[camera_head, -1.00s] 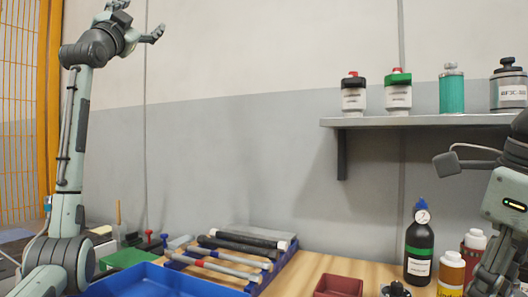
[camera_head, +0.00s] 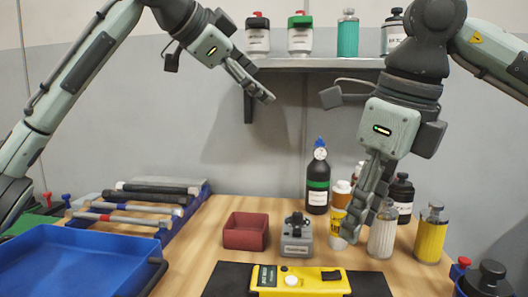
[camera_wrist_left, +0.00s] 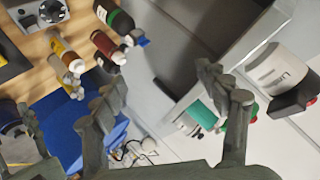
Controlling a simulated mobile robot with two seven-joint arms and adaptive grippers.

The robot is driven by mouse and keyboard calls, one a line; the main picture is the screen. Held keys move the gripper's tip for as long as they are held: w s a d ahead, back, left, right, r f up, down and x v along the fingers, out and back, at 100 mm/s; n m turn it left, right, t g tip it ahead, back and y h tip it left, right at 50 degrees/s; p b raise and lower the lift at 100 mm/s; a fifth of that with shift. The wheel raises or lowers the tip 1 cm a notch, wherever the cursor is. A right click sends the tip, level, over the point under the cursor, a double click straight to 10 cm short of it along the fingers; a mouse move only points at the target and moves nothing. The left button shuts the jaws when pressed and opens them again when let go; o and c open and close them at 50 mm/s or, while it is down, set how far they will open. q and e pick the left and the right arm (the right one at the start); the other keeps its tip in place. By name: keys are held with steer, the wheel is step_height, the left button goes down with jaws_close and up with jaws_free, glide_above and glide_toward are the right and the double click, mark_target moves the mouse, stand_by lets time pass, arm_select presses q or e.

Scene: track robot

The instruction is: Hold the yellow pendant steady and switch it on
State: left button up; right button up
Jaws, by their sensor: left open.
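The yellow pendant (camera_head: 278,281) lies flat at the bottom edge of the head view, on a black mat (camera_head: 232,281). It has a white round button, a small red spot, a dark label and a black patch on its top. My left gripper (camera_head: 266,97) is open and empty, high above and behind the pendant, in front of the shelf.
A grey device (camera_head: 297,240) and a red bin (camera_head: 245,232) stand behind the pendant. Several bottles, including a black one (camera_head: 318,190), crowd around my right gripper. A blue tray (camera_head: 75,262) is at left. The shelf (camera_head: 290,64) juts out at the back.

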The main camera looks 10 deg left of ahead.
arm_select(q)
steer(key=s+d+f+m+g+y, duration=0.1)
steer(key=s+d+f+g, duration=0.25)
steer(key=f, duration=0.25)
steer(key=s+d+f+g+y, duration=0.1)
steer(key=s+d+f+g, duration=0.1)
steer(key=s+f, duration=0.35)
steer(key=g+y, duration=0.4)
steer(key=g, duration=0.1)
glide_above(264, 276)
steer(key=shift+m, duration=0.4)
step_height(264, 276, down, 10)
steer(key=shift+w+f, duration=0.1)
steer(key=shift+f, duration=3.95)
